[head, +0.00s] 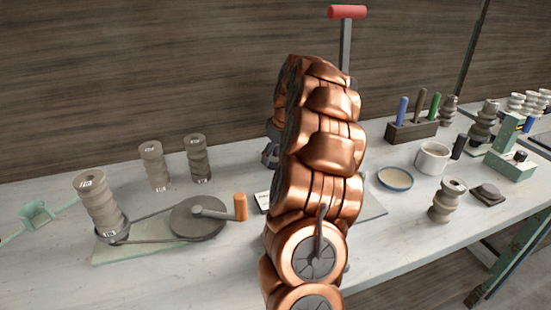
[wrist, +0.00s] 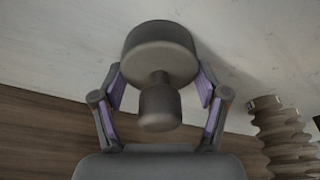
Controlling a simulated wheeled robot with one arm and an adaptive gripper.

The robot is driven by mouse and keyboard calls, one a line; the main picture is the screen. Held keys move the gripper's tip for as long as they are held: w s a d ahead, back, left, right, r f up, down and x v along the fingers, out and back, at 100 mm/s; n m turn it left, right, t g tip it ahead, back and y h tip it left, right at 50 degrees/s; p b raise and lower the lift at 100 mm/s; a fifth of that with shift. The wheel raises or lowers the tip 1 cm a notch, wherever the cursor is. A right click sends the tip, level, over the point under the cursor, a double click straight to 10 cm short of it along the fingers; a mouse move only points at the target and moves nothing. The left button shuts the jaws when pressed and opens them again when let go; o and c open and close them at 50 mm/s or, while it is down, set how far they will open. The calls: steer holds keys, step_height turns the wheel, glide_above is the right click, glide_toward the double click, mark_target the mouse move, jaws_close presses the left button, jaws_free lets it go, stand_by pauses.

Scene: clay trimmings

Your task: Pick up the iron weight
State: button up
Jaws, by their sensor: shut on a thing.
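The iron weight (wrist: 160,55) is dark grey, with a broad round body, a thin neck and a smaller knob. In the wrist view it sits between the purple-lined fingers of my gripper (wrist: 160,88). The fingers are shut on it, one pad on each side. The pale worktop lies behind it, and I cannot tell whether the weight touches it. In the head view my copper arm hides the weight and most of the gripper.
The bench (head: 180,285) holds a disc with an orange handle (head: 240,207) and several ribbed grey spools (head: 100,200) at left. At right are a white mug (head: 432,158), a blue-rimmed dish (head: 395,179) and a tool block (head: 411,130). A ribbed spool (wrist: 285,135) is beside my gripper.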

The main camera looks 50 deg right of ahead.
steer(key=c, duration=0.4)
steer(key=shift+r, duration=0.15)
steer(key=shift+c, duration=0.2)
